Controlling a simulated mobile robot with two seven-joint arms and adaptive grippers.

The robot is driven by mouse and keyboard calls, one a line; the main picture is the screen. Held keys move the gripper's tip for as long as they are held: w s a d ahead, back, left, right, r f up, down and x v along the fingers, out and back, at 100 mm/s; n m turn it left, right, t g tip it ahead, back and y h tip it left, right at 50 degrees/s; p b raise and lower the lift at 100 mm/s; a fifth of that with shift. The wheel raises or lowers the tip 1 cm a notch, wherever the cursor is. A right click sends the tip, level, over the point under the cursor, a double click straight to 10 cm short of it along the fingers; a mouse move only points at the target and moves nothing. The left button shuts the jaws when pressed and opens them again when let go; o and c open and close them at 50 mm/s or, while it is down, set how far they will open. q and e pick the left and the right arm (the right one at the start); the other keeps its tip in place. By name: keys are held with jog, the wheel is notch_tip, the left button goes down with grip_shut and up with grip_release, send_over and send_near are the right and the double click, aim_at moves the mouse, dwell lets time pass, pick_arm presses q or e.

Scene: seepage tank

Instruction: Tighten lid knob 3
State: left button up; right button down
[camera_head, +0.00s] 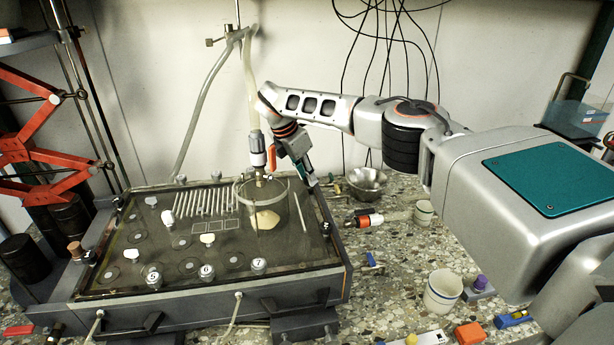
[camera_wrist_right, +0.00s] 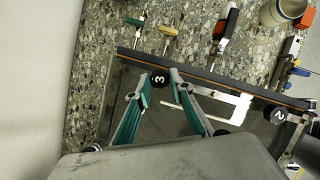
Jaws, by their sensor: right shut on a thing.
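The tank (camera_head: 335,245) has a dark-framed, glass-like lid with numbered knobs along its edge. Lid knob 3 (camera_wrist_right: 159,79) is a black round knob with a white 3, at the lid's edge in the right wrist view. My right gripper (camera_wrist_right: 160,88) has its teal-lined fingers on either side of knob 3 and is shut on it. In the head view the right gripper (camera_head: 312,182) points down at the lid's far right corner, and I cannot make out knob 3 there. Knob 2 (camera_wrist_right: 278,115) stands farther along the same edge. My left gripper is not in view.
Knobs 5 (camera_head: 153,276), 6 (camera_head: 207,272) and 7 (camera_head: 259,265) line the lid's front edge. A clear cylinder (camera_head: 281,208) stands on the lid beneath a hose. A metal bowl (camera_head: 367,182), cups and small tools occupy the speckled bench right of the tank.

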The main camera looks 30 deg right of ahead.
jog(key=shift+f+m+g+b, duration=0.1)
jog(key=shift+m+g+b, duration=0.35)
jog(key=shift+m, duration=0.95)
jog(key=c, duration=1.8)
grip_release()
jog(key=shift+w, duration=0.1)
jog(key=shift+v, duration=3.85)
jog(key=shift+f, duration=0.1)
